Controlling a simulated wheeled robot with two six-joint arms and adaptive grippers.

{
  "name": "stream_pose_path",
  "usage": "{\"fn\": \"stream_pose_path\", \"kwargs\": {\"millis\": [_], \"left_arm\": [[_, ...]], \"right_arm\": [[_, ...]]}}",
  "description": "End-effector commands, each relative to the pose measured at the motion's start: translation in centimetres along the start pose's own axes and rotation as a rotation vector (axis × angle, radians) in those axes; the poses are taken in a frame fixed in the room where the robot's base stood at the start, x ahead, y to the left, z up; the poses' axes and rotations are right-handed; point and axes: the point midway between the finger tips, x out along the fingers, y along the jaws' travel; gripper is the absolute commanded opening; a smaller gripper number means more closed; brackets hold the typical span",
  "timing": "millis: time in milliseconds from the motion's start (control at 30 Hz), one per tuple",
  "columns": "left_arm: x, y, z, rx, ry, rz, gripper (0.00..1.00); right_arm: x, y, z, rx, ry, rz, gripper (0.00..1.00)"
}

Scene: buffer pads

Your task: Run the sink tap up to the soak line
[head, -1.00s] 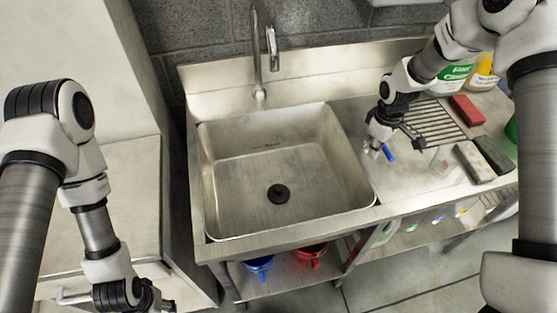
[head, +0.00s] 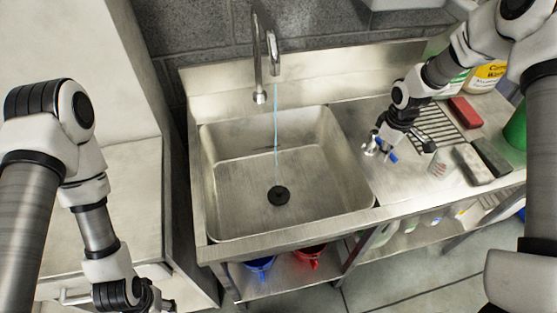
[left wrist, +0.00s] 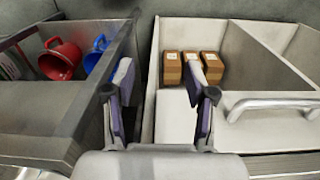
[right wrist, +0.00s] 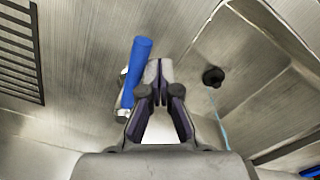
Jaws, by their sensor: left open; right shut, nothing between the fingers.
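The steel sink basin (head: 235,168) stands in the middle of the head view. A gooseneck tap (head: 274,55) hangs over it, and a thin pale-blue water stream (head: 276,130) falls to the black drain piece (head: 279,196). No pool or soak line can be made out. My right gripper (head: 373,148) is shut and empty, low at the counter right of the basin. A blue handle (right wrist: 137,70) and grey metal parts lie close beside its fingertips (right wrist: 160,92); contact is unclear. My left gripper (left wrist: 160,80) is open and empty, left of the sink.
Brown boxes (left wrist: 172,68) lie in a compartment near my left gripper.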

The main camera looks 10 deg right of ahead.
Motion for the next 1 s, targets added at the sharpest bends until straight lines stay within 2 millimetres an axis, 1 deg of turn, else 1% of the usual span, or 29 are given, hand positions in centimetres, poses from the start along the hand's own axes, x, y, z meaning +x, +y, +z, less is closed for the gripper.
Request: {"fn": "stream_pose_path", "kwargs": {"millis": [33,167,533,700,800,1000], "left_arm": [[-0.4,0.0,0.0,0.000,0.000,0.000,0.55],[-0.7,0.0,0.0,0.000,0.000,0.000,0.55],[-0.7,0.0,0.0,0.000,0.000,0.000,0.55],[-1.0,0.0,0.0,0.000,0.000,0.000,0.55],[-1.0,0.0,0.0,0.000,0.000,0.000,0.55],[-1.0,0.0,0.0,0.000,0.000,0.000,0.55]], "right_arm": [[-0.2,0.4,0.3,0.002,0.000,-0.001,0.00],[-0.1,1.2,0.9,0.002,0.000,-0.001,0.00],[0.0,1.6,1.0,0.001,0.000,0.000,0.00],[-0.1,3.0,1.5,0.002,0.001,0.000,0.00],[-0.1,3.5,1.6,0.000,0.000,0.000,0.00],[0.0,3.5,1.6,0.000,0.000,0.000,0.00]]}}
